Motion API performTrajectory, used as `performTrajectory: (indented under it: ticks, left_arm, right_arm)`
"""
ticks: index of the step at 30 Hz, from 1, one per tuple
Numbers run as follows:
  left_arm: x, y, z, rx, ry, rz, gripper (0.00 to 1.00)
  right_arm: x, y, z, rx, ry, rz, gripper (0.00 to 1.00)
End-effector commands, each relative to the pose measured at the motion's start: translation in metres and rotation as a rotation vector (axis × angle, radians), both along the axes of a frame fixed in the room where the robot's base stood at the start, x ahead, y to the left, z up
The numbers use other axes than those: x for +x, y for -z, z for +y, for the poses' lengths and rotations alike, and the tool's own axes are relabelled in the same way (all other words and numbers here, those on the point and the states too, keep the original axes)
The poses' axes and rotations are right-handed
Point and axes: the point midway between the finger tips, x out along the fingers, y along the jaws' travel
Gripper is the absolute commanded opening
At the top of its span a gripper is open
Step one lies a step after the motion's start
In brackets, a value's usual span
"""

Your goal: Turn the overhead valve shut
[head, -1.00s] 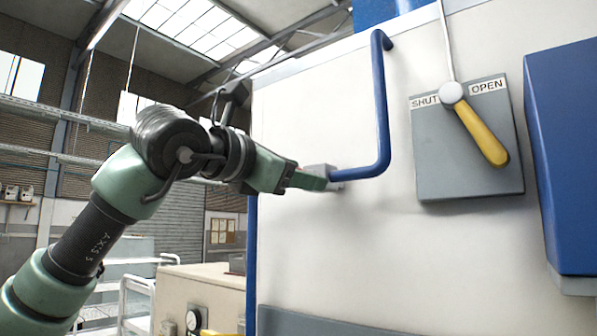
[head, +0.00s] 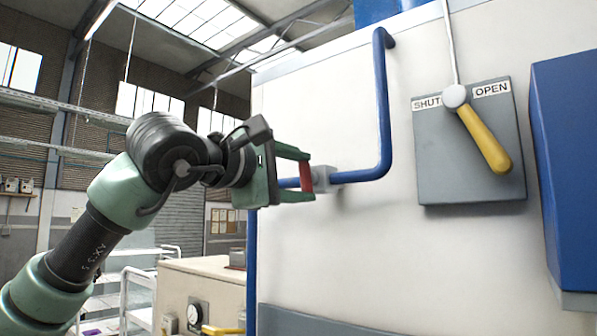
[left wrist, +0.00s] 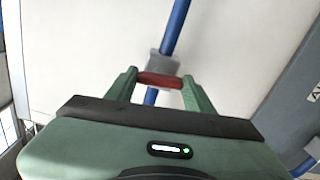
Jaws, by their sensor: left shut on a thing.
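A blue pipe (head: 382,105) runs down the pale cabinet wall, then bends left through a grey valve body (head: 322,178). A red handle (head: 306,175) sits in front of the valve body. My left gripper (head: 308,177) is shut on it, one green finger above and one below. In the left wrist view the red handle (left wrist: 160,80) lies between my fingers, across the line of the blue pipe (left wrist: 176,28). The grey valve body (left wrist: 163,64) shows just behind it. My right gripper is not in view.
A grey plate (head: 468,185) marked SHUT and OPEN, with a yellow lever (head: 485,140) slanting down-right, is on the wall to the right. A blue box (head: 568,170) juts out at the far right. A beige cabinet (head: 205,275) with a dial stands lower left.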

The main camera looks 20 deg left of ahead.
Motion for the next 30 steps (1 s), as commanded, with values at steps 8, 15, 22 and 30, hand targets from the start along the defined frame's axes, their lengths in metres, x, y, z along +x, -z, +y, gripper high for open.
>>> performTrajectory:
  ticks: [8,15,22,30]
  left_arm:
    - [0.0002,-0.0009,0.0009,0.113,-0.002,-0.042,0.12]
    - [0.0002,-0.0006,0.001,0.147,-0.002,-0.055,0.12]
    - [0.0001,-0.0006,0.0009,0.151,-0.002,-0.057,0.12]
    - [0.0,-0.0006,0.0006,0.15,-0.001,-0.056,0.75]
  right_arm:
    - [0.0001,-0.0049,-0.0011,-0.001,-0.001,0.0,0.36]
    - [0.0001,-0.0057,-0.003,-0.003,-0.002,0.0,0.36]
    - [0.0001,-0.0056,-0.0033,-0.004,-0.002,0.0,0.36]
    - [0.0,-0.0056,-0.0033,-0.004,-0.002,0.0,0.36]
